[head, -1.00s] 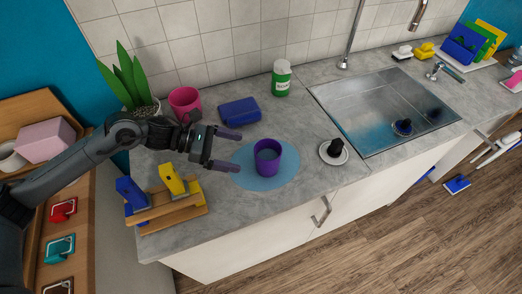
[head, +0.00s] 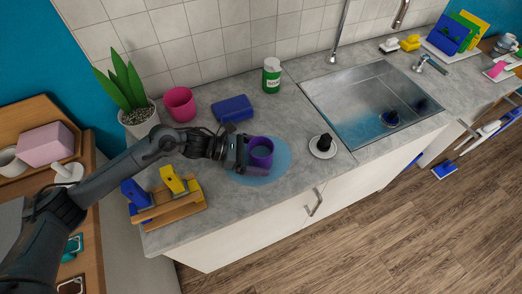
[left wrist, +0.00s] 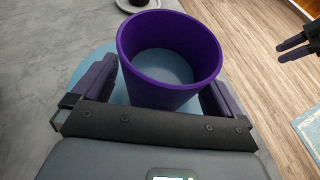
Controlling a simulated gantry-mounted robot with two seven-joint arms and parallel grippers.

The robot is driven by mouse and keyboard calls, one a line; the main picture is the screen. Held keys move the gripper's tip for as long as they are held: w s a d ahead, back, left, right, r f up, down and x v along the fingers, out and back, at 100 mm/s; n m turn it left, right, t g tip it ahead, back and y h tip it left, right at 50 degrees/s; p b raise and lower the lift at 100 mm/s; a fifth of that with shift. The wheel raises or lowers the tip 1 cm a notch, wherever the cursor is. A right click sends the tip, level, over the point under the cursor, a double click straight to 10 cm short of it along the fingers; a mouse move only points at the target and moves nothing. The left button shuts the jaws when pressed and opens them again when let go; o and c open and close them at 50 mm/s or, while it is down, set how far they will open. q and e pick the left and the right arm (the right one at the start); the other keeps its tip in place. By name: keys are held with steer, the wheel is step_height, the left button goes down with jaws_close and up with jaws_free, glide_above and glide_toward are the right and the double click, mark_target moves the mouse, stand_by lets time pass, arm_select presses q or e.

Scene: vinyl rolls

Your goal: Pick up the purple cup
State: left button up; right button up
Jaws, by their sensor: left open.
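The purple cup (head: 261,147) stands upright on a round blue mat (head: 280,172) on the counter. My left gripper (head: 256,156) is at the cup, low over the mat. In the left wrist view the cup (left wrist: 168,60) is empty, and the open fingers of my left gripper (left wrist: 160,90) lie one on each side of it. The right finger is very near the cup wall; I cannot tell whether it touches. What look like my right gripper's fingers (left wrist: 294,47) show at the right edge of the left wrist view, away from the cup.
A blue block (head: 232,108), a pink cup (head: 180,104) and a green and white bottle (head: 271,75) stand behind. A wooden rack (head: 172,211) with yellow and blue pieces is at the left. A saucer with a black item (head: 323,147) and the sink (head: 370,100) lie right.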

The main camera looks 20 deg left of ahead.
arm_select(q)
steer(key=shift+w+d+f, duration=0.15)
steer(key=shift+d+f, duration=0.05)
steer(key=shift+d, duration=0.1)
steer(key=c, duration=0.9)
steer(key=shift+c, duration=1)
steer(key=shift+r, duration=0.15)
